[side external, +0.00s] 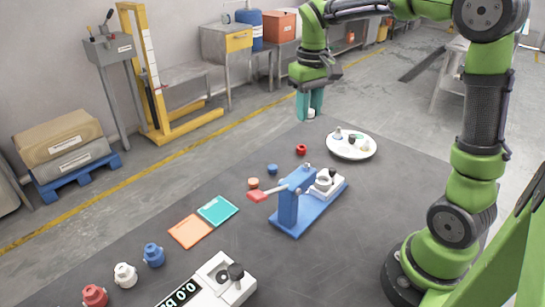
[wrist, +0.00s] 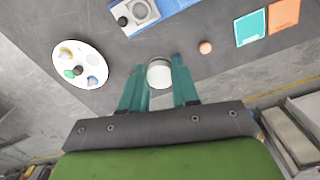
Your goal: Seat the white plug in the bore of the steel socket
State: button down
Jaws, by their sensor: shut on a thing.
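My gripper (side external: 311,108) hangs above the far edge of the dark table, with its teal fingers pointing down. It is shut on the white plug (wrist: 159,73), which shows between the fingertips in the wrist view and as a small white tip (side external: 311,113) in the side view. A grey ring-shaped socket (side external: 322,183) sits on a white block at the right end of the blue lever press; it looks like the steel socket. It also shows at the top of the wrist view (wrist: 140,10). The plug is apart from it, held farther back. The bore's inside is too small to make out.
A white plate (side external: 338,152) with several small parts stands right of the gripper. The blue press (side external: 290,212) has a red-handled lever. Small red (side external: 301,149), blue (side external: 272,169) and orange (side external: 254,182) pieces lie near it. A scale (side external: 205,288) stands in front.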

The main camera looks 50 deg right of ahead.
aim_at(323, 182)
jog(key=s+f+n, duration=0.1)
jog(key=f, duration=0.5)
jog(key=s+d+f+n, duration=0.1)
jog(key=s+f, duration=0.1)
jog(key=f, duration=0.4)
jog(key=s+d+f+n, duration=0.1)
jog(key=s+f, duration=0.1)
jog(key=f, duration=0.4)
jog(key=shift+d+f, duration=0.1)
jog(key=shift+f, duration=0.05)
jog(key=shift+s, duration=0.1)
